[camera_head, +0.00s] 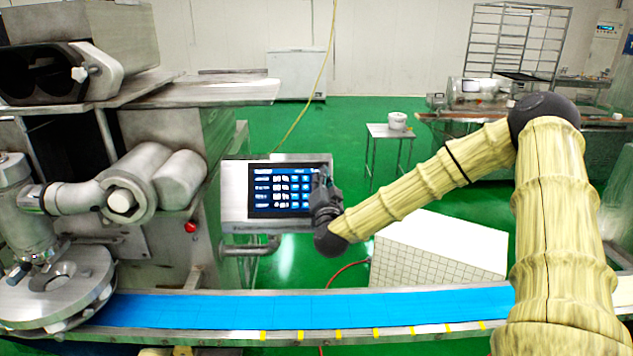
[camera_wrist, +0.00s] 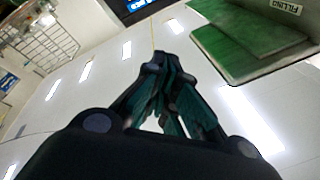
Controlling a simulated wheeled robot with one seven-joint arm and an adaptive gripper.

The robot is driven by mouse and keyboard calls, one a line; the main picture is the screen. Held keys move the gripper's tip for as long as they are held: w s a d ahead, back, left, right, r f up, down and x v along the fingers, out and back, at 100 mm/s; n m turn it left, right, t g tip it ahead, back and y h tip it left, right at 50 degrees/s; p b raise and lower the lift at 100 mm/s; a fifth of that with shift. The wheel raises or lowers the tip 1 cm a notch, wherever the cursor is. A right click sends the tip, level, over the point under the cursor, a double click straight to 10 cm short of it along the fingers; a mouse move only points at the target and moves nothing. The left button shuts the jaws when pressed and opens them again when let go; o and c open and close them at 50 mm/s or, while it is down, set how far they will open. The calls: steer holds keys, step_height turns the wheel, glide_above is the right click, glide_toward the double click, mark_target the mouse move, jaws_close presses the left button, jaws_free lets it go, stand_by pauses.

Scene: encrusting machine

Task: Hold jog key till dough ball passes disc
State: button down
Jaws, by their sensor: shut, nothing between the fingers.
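The control panel (camera_head: 240,212) with its lit blue touchscreen (camera_head: 262,190) stands at the centre in the head view. My gripper (camera_head: 322,180) is at the right edge of the screen, its fingers pointing up. I cannot tell whether it touches the screen. In the wrist view my gripper (camera_wrist: 160,68) is shut and empty, and a corner of the screen (camera_wrist: 138,5) shows at the top. The metal disc (camera_head: 62,282) sits at the left end of the blue conveyor belt (camera_head: 300,309). No dough ball is visible. The jog key is too small to make out.
A red button (camera_head: 190,227) is on the machine body left of the panel. A small table (camera_head: 390,131) with a white bucket (camera_head: 397,121) and a wire rack (camera_head: 515,40) stand behind. A white tiled box (camera_head: 440,250) is beyond the belt. The green floor behind the panel is open.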

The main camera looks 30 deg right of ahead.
steer(key=shift+w+d+f+b, duration=0.65)
steer(key=shift+w+f, duration=0.1)
steer(key=shift+w, duration=0.3)
steer(key=shift+w+d+f+b, duration=0.65)
steer(key=shift+w+f, duration=0.15)
steer(key=shift+w, duration=0.25)
steer(key=shift+w+d+f+b, duration=0.65)
steer(key=shift+w+f, duration=0.1)
steer(key=shift+w, duration=0.3)
